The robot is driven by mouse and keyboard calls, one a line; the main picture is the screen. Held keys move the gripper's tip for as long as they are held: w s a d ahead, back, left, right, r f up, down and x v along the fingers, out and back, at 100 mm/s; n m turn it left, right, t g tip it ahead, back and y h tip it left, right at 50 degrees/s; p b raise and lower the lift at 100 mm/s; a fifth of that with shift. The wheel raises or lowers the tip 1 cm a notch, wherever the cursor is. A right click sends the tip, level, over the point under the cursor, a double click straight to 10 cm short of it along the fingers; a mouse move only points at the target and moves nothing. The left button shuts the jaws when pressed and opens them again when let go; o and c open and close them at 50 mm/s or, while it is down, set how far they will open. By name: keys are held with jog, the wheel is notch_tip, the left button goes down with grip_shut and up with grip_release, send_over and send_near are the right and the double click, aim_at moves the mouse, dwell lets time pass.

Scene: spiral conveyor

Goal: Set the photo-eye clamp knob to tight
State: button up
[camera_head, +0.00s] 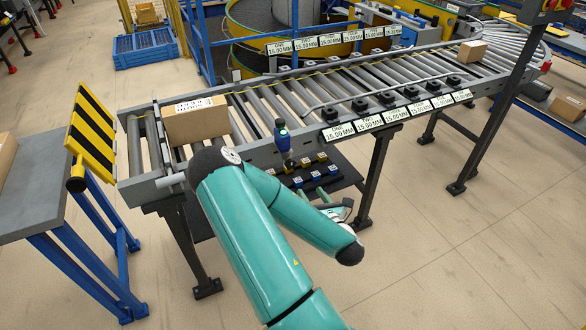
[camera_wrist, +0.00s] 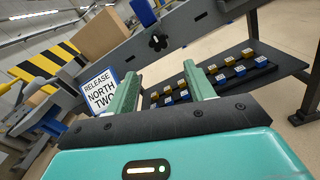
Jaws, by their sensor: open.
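A dark star-shaped clamp knob (camera_wrist: 158,42) sits on the grey conveyor side rail, upper middle of the wrist view. A blue photo-eye body (camera_head: 282,139) with a green top stands at the rail in the head view; a blue part (camera_wrist: 144,14) shows just above the knob in the wrist view. My gripper (camera_wrist: 162,78) is open and empty, its two green fingers apart. The knob lies beyond the fingertips, between their lines, without contact. In the head view my gripper (camera_head: 326,200) is low beside the conveyor, partly behind my arm. I cannot read the knob's setting.
A dark shelf (camera_wrist: 282,62) with several small blue and yellow blocks lies below the rail. A "RELEASE NORTH TWO" sign (camera_wrist: 100,92) is beside my left finger. A carton (camera_head: 196,121) rests on the rollers.

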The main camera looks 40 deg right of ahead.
aim_at(291, 166)
jog(key=shift+n+y, duration=0.3)
jog(key=shift+n, duration=0.1)
jog(key=x, duration=1.3)
jog(key=shift+w, duration=0.2)
jog(key=c, duration=1)
